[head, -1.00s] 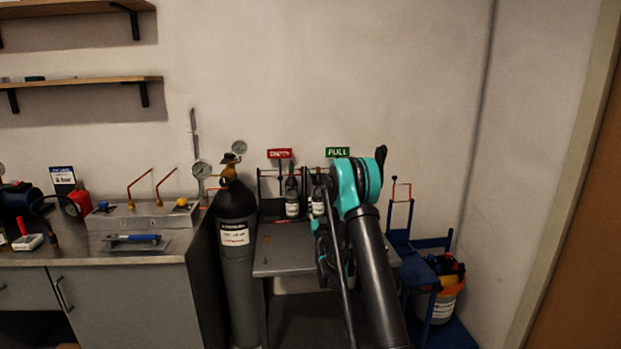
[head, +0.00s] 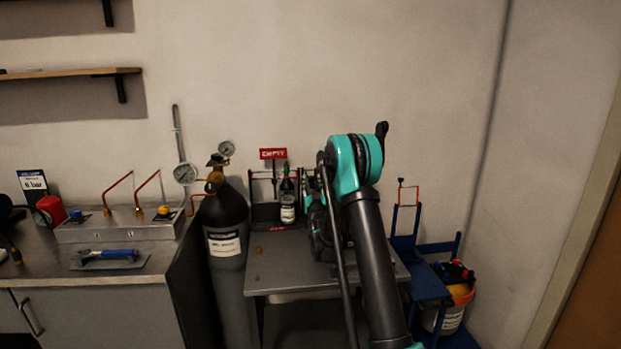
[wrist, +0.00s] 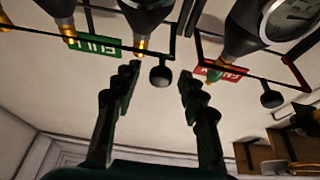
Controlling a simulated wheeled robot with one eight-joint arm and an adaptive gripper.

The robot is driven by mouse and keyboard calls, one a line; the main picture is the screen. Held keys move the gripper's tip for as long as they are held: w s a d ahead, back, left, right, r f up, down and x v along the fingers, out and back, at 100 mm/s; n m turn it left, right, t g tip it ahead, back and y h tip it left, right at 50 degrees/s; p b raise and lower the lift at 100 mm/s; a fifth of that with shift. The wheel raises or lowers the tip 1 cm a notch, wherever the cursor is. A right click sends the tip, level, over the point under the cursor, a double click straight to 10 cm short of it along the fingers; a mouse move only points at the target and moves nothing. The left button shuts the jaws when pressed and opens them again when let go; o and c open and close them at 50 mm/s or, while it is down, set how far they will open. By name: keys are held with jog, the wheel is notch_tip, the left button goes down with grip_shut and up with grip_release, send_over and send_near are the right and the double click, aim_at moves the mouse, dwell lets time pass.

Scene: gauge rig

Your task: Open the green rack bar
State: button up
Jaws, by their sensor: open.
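In the wrist view, which is upside down, the green FULL sign (wrist: 95,47) marks one rack. A thin dark bar (wrist: 152,53) crosses in front of its bottles, with a round black knob (wrist: 160,76) at one end. My gripper (wrist: 159,71) is open and empty. The knob appears between its fingertips; I cannot tell whether the fingers are level with it in depth, and no contact shows. In the head view my arm hides the green sign and most of that rack.
The red EMPTY sign (head: 273,154) marks the neighbouring rack, holding a bottle (head: 287,206). Its own knob (wrist: 272,99) shows in the wrist view. A tall black cylinder (head: 225,240) stands left of the rack table (head: 262,283). A blue trolley (head: 404,245) stands on the right.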

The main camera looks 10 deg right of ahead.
jog(key=shift+w+r, duration=0.25)
jog(key=shift+w, duration=0.3)
grip_shut()
